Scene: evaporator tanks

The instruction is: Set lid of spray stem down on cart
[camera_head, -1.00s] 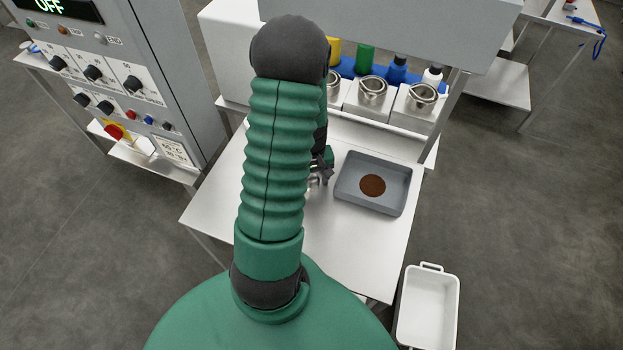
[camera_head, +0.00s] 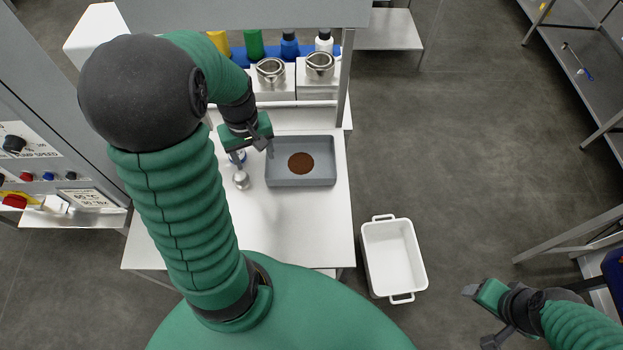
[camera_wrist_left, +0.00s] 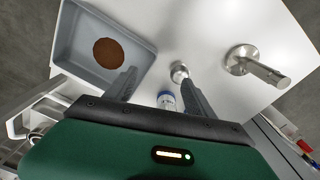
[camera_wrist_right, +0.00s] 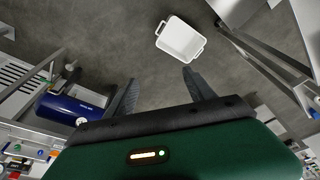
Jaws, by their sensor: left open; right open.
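My left gripper (camera_head: 255,153) is open, above the white cart top (camera_head: 290,225), just left of the grey tray in the head view. Between its fingers in the left wrist view (camera_wrist_left: 160,85) are a small round metal knob (camera_wrist_left: 179,71) and a white-and-blue part (camera_wrist_left: 166,100); neither is gripped. The knob also shows in the head view (camera_head: 241,180). A metal flange with a stem (camera_wrist_left: 243,60), apparently the spray stem lid, rests on the cart at the right of the left wrist view; my arm hides it in the head view. My right gripper (camera_head: 478,317) is open and empty over the floor.
The grey tray (camera_head: 327,178) holds a brown round patch. Metal cups (camera_head: 271,70) and coloured bottles stand behind the cart. A white tub (camera_head: 369,262) is on the floor to the right. The cart's front right is clear. A control panel (camera_head: 40,150) stands left.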

